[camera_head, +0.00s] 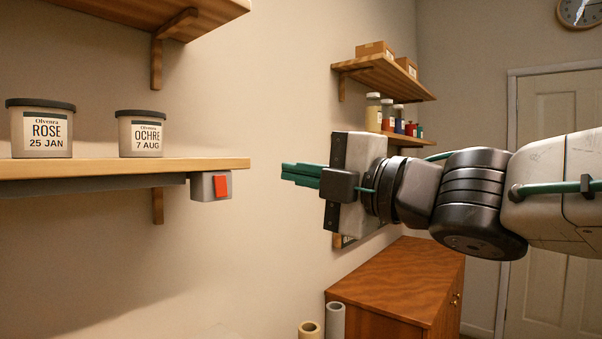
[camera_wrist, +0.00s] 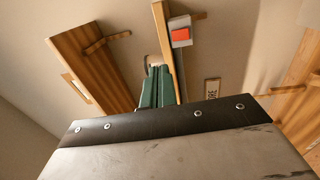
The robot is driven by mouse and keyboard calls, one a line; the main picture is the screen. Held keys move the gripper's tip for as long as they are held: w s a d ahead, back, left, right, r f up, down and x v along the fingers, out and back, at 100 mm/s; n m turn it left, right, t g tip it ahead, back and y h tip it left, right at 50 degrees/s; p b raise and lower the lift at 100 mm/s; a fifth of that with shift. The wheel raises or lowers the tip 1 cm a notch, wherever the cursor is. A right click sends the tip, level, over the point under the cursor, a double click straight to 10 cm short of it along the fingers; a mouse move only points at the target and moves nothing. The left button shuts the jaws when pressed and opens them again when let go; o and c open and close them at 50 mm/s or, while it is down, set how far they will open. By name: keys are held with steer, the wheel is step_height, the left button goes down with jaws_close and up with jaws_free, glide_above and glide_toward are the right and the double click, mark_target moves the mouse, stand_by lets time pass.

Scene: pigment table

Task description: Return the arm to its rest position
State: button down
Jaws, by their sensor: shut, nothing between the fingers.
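My gripper (camera_head: 284,174) is at the middle of the head view, with its green fingers pointing left. The fingers are shut and nothing shows between them. It hangs in free air to the right of the shelf end with the red switch (camera_head: 222,186). In the wrist view my gripper (camera_wrist: 158,72) shows as two green fingers side by side, and the red switch (camera_wrist: 180,34) appears beyond them. My arm reaches in from the right edge of the head view.
A wooden shelf (camera_head: 215,164) at left bears a ROSE tub (camera_head: 42,130) and an OCHRE tub (camera_head: 140,134). Another shelf (camera_head: 205,12) hangs above. Behind my arm are small shelves (camera_head: 385,72) with jars and a wooden cabinet (camera_head: 395,280). Rolls (camera_head: 335,320) stand below.

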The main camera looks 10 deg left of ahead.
stand_by(0.3)
steer(key=w+d+f+m+t+h, duration=0.3)
steer(key=w+d+f+m+h, duration=0.3)
steer(key=d+f+m+h, duration=0.5)
steer(key=s+d+f+m+g+h, duration=0.2)
steer(key=d+f+m+h, duration=0.2)
steer(key=d+f+m, duration=0.4)
steer(key=s+d+f+m+g, duration=0.4)
steer(key=s+d+f+m, duration=0.1)
steer(key=s, duration=0.5)
steer(key=s+d+f+m+g+h, duration=0.1)
steer(key=s+d+f+m+g, duration=0.4)
steer(key=s, duration=0.4)
steer(key=d+f, duration=0.1)
steer(key=d, duration=0.1)
steer(key=shift+s+d+m+g, duration=0.3)
steer(key=shift+s+d+m, duration=0.05)
steer(key=shift+d+m, duration=0.05)
